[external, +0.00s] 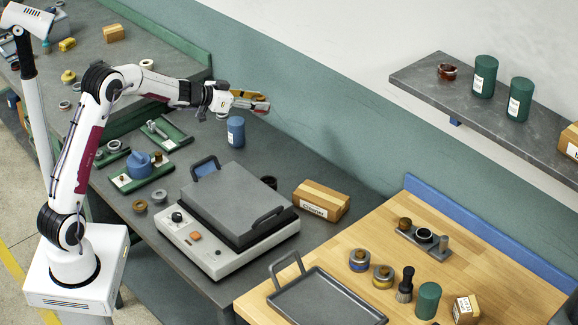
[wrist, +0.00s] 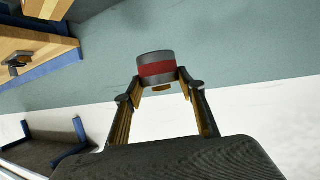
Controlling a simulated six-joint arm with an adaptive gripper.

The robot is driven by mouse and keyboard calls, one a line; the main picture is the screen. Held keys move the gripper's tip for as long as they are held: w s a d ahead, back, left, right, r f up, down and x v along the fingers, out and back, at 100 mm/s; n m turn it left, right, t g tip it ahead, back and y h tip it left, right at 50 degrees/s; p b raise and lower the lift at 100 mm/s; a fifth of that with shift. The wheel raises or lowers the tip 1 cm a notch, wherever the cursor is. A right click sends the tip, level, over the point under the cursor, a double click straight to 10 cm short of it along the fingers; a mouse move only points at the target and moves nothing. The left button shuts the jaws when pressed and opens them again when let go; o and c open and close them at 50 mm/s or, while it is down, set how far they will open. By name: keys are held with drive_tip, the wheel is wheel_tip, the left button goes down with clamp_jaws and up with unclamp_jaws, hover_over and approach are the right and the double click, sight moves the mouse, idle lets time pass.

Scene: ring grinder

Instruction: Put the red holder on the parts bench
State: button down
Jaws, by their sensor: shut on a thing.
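My gripper (external: 262,102) is raised above the back edge of the grey bench, near the teal wall. In the wrist view, my gripper (wrist: 162,84) is shut on the red holder (wrist: 157,69), a short grey cylinder with a red band. A small tan part shows under it, between the fingers. In the external view the holder is small and partly hidden by the fingers. No label marks the parts bench; a wooden bench (external: 530,272) with a blue back edge stands at the right, and a grey bench (external: 88,45) with a green edge at the far left.
Below my gripper stands a blue canister (external: 236,131). A grinder with a grey lid (external: 240,200) and a cardboard box (external: 321,200) are on the grey middle bench. A wall shelf (external: 490,105) holds green canisters.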

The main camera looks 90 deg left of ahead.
drive_tip(key=w+d+r+m+t+h, duration=0.1)
drive_tip(key=w+d+r, duration=0.1)
drive_tip(key=w+d, duration=1.7)
drive_tip(key=w+d+f+m+h, duration=0.1)
drive_tip(key=w+d, duration=0.2)
drive_tip(key=d, duration=0.9)
drive_tip(key=w+d+f+m+h, duration=0.1)
drive_tip(key=w+d+f, duration=0.1)
drive_tip(key=d, duration=1)
drive_tip(key=shift+t, duration=0.3)
drive_tip(key=shift+f, duration=2.45)
drive_tip(key=shift+f, duration=3.15)
